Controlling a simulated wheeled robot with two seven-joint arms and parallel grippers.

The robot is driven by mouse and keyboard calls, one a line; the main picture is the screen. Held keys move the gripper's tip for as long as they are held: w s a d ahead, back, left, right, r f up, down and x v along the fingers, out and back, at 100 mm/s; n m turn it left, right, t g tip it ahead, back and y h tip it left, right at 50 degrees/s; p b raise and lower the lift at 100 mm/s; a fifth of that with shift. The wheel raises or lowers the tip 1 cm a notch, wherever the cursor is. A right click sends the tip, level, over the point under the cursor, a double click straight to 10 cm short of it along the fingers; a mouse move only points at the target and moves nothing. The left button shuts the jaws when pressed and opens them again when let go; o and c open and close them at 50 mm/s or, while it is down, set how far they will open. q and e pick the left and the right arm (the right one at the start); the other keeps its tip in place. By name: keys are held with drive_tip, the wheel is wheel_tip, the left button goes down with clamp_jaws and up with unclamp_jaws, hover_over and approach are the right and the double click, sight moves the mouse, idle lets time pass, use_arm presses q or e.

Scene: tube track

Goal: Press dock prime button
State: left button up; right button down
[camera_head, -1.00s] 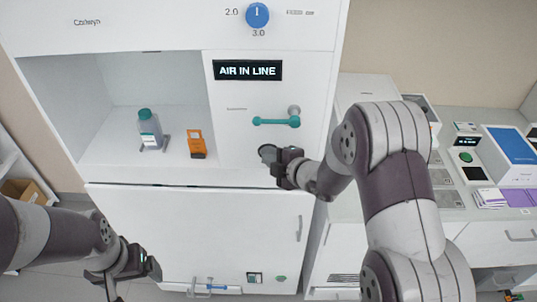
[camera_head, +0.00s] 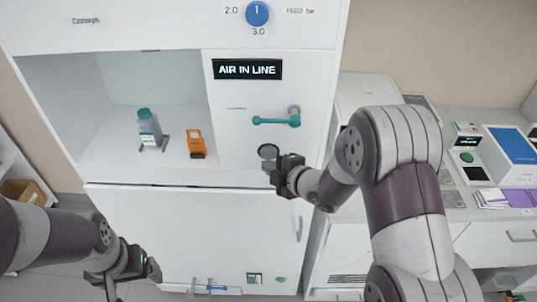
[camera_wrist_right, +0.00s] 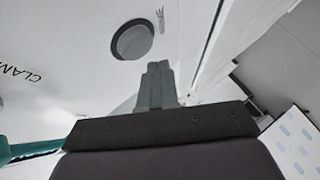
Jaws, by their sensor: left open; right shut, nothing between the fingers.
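No label reading dock prime is legible. A round grey recess or button (camera_head: 268,152) sits on the white cabinet front below the teal clamp handle (camera_head: 274,121). In the right wrist view it is a dark round disc (camera_wrist_right: 132,41), apart from the fingertips. My right gripper (camera_head: 272,172) is shut and empty just below it. Its closed fingers also show in the right wrist view (camera_wrist_right: 158,80). A green round button (camera_head: 467,157) is on a small unit at the right. My left gripper (camera_head: 150,270) is open and empty at lower left, before the lower door.
A display (camera_head: 247,69) reads AIR IN LINE, below a blue knob (camera_head: 257,14). A teal-capped bottle (camera_head: 149,127) and an orange item (camera_head: 196,143) stand in the open bay. The counter (camera_head: 461,229) at right holds boxes. My right arm covers part of it.

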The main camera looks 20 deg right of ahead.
drive_tip(key=s, duration=0.2)
drive_tip(key=s+a, duration=0.1)
drive_tip(key=s, duration=0.1)
drive_tip(key=shift+a, duration=0.1)
idle(2.4)
drive_tip(key=s+f+m+y+p, duration=0.1)
drive_tip(key=s+f+m+p, duration=0.1)
drive_tip(key=s+f+p, duration=0.25)
drive_tip(key=r+t, duration=0.1)
drive_tip(key=r+m+t+y, duration=0.1)
drive_tip(key=a+r+t+y, duration=0.1)
drive_tip(key=r, duration=0.1)
drive_tip(key=shift+w, duration=0.3)
drive_tip(key=shift+w+d, duration=0.1)
